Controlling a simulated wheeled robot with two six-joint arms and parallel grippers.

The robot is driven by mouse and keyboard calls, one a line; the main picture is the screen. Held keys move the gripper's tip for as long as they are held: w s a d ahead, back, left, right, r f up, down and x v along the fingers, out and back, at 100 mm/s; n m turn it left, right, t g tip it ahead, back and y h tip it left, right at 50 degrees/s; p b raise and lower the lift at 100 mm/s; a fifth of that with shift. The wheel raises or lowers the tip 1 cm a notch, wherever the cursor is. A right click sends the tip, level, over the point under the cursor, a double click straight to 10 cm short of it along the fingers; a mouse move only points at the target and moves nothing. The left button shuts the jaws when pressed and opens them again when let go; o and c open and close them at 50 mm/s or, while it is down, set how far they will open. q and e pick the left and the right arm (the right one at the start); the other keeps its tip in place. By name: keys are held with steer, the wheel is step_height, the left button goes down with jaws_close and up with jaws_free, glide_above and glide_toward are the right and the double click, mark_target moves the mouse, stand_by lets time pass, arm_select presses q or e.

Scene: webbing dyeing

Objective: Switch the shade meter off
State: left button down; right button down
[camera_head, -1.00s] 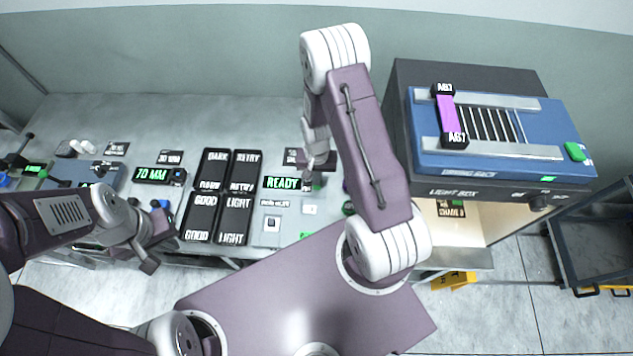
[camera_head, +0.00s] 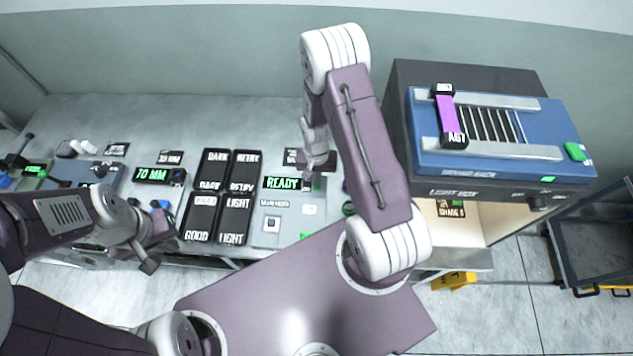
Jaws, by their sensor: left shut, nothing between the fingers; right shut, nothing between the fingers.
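A device with a lit green READY display (camera_head: 284,183) lies on the bench, left of my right arm. It appears to be the shade meter, but I cannot read its name. A pale plate with a small dark button (camera_head: 271,222) lies just below the display. My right gripper (camera_head: 311,181) is shut and empty, at the right end of the READY display. My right arm hides part of that area, and I cannot tell whether the gripper touches anything. My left gripper (camera_head: 152,252) is shut and empty near the bench's front edge, left of the black trays.
Several black trays (camera_head: 222,238) labelled DARK, RETRY, GOOD and LIGHT stand mid-bench. A 70 MM display (camera_head: 153,175) is left of them. The light box (camera_head: 500,194) carries a blue rack (camera_head: 550,130) with a magenta strip (camera_head: 447,112). A cart (camera_head: 605,250) stands far right.

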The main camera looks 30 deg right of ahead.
steer(key=shift+f+b, duration=0.9)
steer(key=shift+f, duration=0.25)
stand_by(0.8)
step_height(320, 180, up, 7)
steer(key=p, duration=0.6)
steer(key=shift+r, duration=0.1)
stand_by(0.4)
steer(key=w+a+r+n+t+b, duration=0.1)
steer(key=w+a+r+t+b, duration=0.3)
steer(key=b, duration=0.6)
steer(key=s+n+g+b, duration=0.2)
steer(key=s+n+b, duration=0.2)
steer(key=s, duration=0.8)
steer(key=shift+s+a+f+n+g, duration=0.15)
steer(key=shift+a+f+n+g, duration=0.25)
steer(key=shift+a+n, duration=0.1)
